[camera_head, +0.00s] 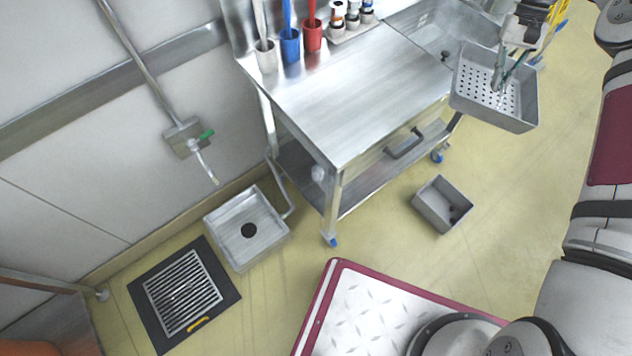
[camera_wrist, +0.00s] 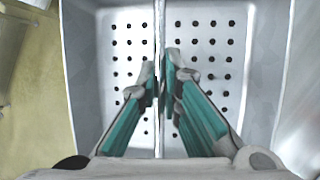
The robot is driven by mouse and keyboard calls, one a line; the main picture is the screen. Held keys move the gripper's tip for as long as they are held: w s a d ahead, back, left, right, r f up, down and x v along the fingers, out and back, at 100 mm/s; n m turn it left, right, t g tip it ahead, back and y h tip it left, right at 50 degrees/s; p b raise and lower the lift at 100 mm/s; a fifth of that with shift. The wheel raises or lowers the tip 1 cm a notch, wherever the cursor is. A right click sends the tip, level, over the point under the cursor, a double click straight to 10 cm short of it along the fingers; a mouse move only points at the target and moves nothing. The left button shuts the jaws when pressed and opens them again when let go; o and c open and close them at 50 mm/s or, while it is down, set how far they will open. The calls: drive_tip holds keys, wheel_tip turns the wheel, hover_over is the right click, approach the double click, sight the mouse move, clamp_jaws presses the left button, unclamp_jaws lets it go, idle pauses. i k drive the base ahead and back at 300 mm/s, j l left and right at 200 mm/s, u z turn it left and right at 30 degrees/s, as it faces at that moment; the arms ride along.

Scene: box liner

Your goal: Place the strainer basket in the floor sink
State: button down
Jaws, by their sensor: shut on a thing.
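The strainer basket (camera_head: 510,119), a grey square tray with a perforated bottom, hangs in the air at the upper right of the head view. My gripper (camera_head: 499,78) reaches down into it. In the wrist view my gripper (camera_wrist: 164,82) is shut on the thin upright strip across the middle of the basket (camera_wrist: 92,120). The floor sink (camera_head: 268,241), a square metal basin with a dark round drain hole, sits on the floor at the lower left by the wall, well apart from the basket. Its inside is open to view and shows no basket.
A steel wheeled table (camera_head: 370,95) with cups and jars stands between basket and sink. A grey bin (camera_head: 443,204) lies on the floor below the basket. A slotted grate (camera_head: 182,291) on a dark mat is beside the sink. A wall tap (camera_head: 190,138) hangs above.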

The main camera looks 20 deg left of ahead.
sight(249, 230)
drive_tip(key=l+u, duration=0.1)
drive_tip(key=u, duration=0.4)
drive_tip(key=k+u, duration=0.15)
drive_tip(key=u, duration=0.35)
drive_tip(key=k+u, duration=0.1)
drive_tip(key=u, duration=0.4)
drive_tip(key=k+u, duration=0.1)
drive_tip(key=u, duration=0.4)
